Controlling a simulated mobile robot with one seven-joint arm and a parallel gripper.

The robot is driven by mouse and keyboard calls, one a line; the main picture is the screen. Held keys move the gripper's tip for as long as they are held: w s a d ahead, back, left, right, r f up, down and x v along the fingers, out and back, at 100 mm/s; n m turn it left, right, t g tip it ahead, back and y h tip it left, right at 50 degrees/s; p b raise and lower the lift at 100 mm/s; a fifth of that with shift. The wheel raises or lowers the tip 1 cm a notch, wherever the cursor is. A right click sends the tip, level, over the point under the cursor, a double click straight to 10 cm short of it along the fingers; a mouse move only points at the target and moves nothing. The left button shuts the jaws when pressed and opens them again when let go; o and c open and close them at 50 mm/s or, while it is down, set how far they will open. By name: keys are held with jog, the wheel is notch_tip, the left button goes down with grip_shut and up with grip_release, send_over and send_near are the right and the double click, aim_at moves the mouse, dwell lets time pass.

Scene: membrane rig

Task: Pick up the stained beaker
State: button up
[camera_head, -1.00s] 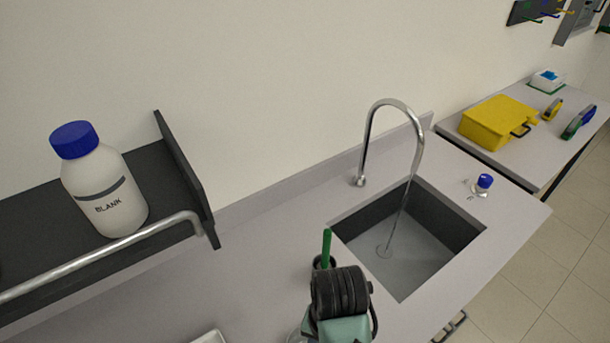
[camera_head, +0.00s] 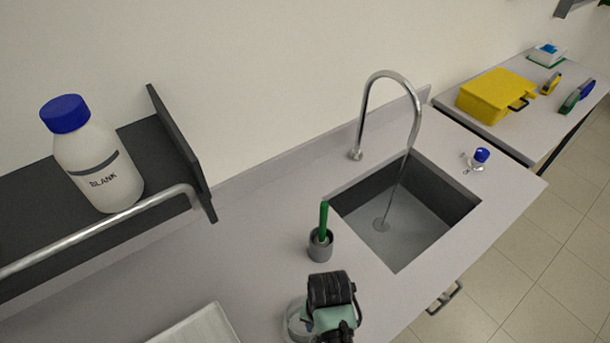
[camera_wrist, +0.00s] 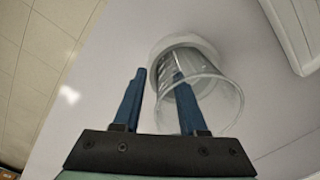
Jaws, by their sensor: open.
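A clear glass beaker (camera_wrist: 212,98) shows in the wrist view, with its wide mouth toward the camera and a pale round shape at its far end. Faint grey streaks show on its left side; I cannot tell whether they are the stain. My gripper (camera_wrist: 160,74) is open, with two blue fingers. The left finger is just left of the beaker and the right finger overlaps its wall. I cannot tell whether that finger is inside the glass or in front of it. In the head view the beaker (camera_head: 294,322) is partly hidden behind my wrist.
A grey cup with a green-handled brush (camera_head: 320,246) stands just beyond my wrist. A sink (camera_head: 400,255) with a tap lies to the right. A pale tray (camera_head: 205,328) is at the front left. A shelf above the bench holds a bottle marked BLANK (camera_head: 100,170).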

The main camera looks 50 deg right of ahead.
jog(key=shift+f, duration=0.15)
grip_shut()
dwell(1.4)
